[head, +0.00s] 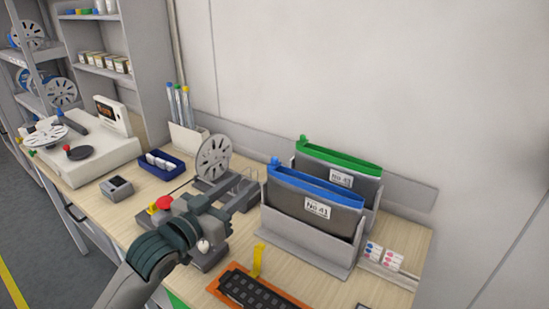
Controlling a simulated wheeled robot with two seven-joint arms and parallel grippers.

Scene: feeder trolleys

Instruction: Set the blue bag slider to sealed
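The blue bag (308,203) is a grey pouch with a blue top edge and a label reading No 41. It stands upright in the front slot of a grey holder (300,238). Its blue slider (275,161) is a small knob at the left end of the blue top edge. My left gripper (250,184) is just left of the bag, lower than the slider and apart from it. Its two fingers point up and right and look spread, with nothing seen between them. My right gripper is not in view.
A green-edged bag (340,165) stands close behind the blue one. A grey reel (213,158) stands behind my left gripper. An orange tray (252,290) with a yellow strip (257,261) lies in front. A blue bin (162,164) sits further left.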

